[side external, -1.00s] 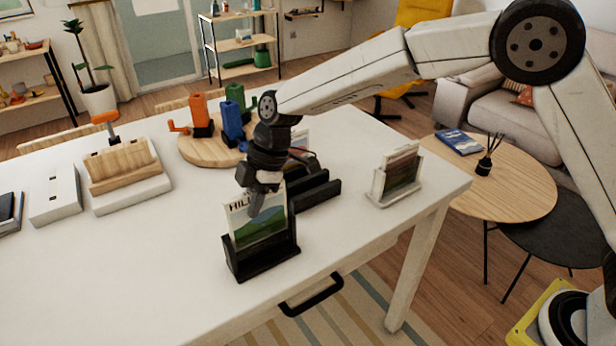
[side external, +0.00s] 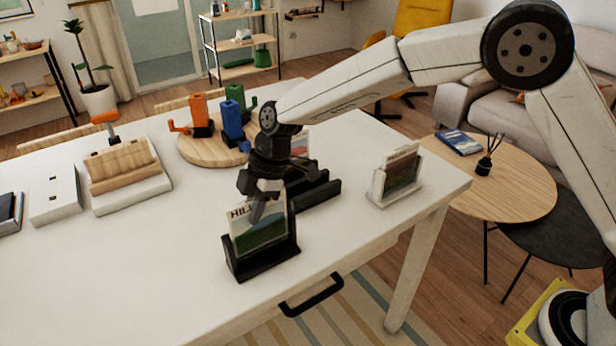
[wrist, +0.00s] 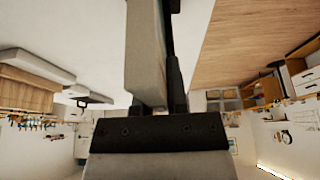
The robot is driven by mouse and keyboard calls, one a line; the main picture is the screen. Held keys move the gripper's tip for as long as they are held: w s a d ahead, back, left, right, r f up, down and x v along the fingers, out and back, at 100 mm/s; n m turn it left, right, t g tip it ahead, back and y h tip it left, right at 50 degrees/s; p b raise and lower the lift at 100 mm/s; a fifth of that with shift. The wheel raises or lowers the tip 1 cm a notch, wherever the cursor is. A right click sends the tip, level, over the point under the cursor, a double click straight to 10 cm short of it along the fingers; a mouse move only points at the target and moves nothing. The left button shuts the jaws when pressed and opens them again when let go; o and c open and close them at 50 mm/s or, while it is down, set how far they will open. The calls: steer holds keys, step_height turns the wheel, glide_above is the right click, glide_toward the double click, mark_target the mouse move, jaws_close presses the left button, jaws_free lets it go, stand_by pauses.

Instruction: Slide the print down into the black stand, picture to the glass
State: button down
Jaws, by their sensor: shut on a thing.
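The print (side external: 262,228), a card with a green landscape and dark lettering at its top, stands upright in the black stand (side external: 262,262) near the table's front edge. Its lower part is hidden inside the stand. My gripper (side external: 257,215) is above the stand, its fingers shut on the print's upper part. The wrist view shows a pale finger (wrist: 147,60) and a thin dark edge beside it; the print's face cannot be made out there. Whether the print touches the bottom of the stand cannot be told.
A black slotted rack (side external: 318,190) is behind the stand, and a white stand with a print (side external: 395,178) is to the right. A round wooden board (side external: 205,148) holds coloured clamp-like pieces. A wooden block on a white base (side external: 130,180) is at left. The table front-left is clear.

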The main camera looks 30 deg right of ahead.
steer(key=shift+f, duration=1.15)
steer(key=c, duration=0.6)
jaws_free()
steer(key=shift+v, duration=3.95)
steer(key=shift+s+d+f+m, duration=0.1)
steer(key=shift+d+m, duration=0.2)
steer(key=shift+d, duration=0.25)
steer(key=s+d+f+m+t+h, duration=0.1)
steer(key=s+d+f+m, duration=0.1)
steer(key=s+d+m, duration=0.3)
steer(key=s+d+f+m+h, duration=0.2)
steer(key=s+d+m, duration=0.4)
steer(key=s+d, duration=0.2)
steer(key=s+d+f+m+t+h, duration=0.1)
steer(key=s+d+f+m, duration=0.1)
steer(key=s+d+m, duration=0.4)
steer(key=shift+s+d+f+t, duration=0.1)
steer(key=shift+s+d+t, duration=0.1)
steer(key=shift+d, duration=0.95)
steer(key=shift+s+d+t, duration=0.1)
steer(key=shift+s+d, duration=0.05)
steer(key=shift+d, duration=1)
